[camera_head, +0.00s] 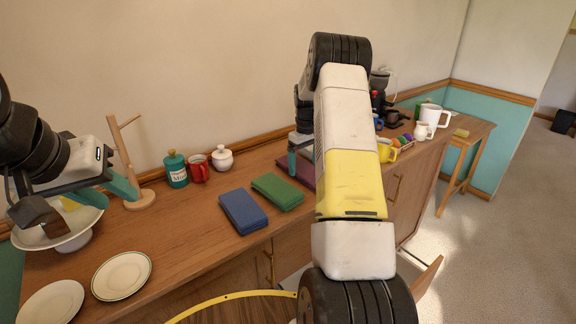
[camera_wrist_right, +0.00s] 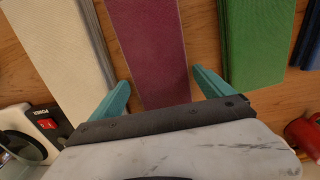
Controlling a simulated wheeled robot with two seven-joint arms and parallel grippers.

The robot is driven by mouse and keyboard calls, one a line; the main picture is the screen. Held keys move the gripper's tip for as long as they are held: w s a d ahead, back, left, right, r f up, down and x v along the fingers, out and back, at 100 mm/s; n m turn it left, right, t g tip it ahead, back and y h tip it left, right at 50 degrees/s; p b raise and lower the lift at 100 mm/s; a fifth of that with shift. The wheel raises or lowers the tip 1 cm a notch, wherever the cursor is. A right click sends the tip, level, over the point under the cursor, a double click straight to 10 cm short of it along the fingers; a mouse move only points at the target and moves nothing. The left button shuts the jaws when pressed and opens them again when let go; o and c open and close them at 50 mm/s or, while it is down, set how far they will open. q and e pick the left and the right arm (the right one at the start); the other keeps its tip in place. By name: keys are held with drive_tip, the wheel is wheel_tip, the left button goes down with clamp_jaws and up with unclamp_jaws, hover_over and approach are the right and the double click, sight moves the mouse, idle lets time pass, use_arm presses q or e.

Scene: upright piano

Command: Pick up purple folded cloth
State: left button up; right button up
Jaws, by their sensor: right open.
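The purple folded cloth (camera_wrist_right: 152,50) lies on the wooden cabinet top, running up the middle of the right wrist view. In the head view only part of this cloth (camera_head: 304,174) shows, beside my right arm, which hides the rest. My right gripper (camera_wrist_right: 161,88) is open, with one teal finger on each side of the cloth's near part; I cannot tell how high the fingertips are above the wood. My left gripper (camera_head: 72,192) appears open at the far left, above a white cake stand (camera_head: 75,243). Its right teal finger shows clearly.
A green folded cloth (camera_head: 277,191) and a blue one (camera_head: 243,211) lie left of the purple cloth. A white folded item (camera_wrist_right: 60,50) flanks it on the other side. A red mug (camera_head: 198,168), teal jar (camera_head: 176,169) and white pot (camera_head: 222,158) stand behind. Plates (camera_head: 121,276) lie front left.

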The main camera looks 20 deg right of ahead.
drive_tip(key=shift+f, duration=0.6)
drive_tip(key=c, duration=1.4)
drive_tip(key=shift+o, duration=0.2)
drive_tip(key=shift+r, duration=0.15)
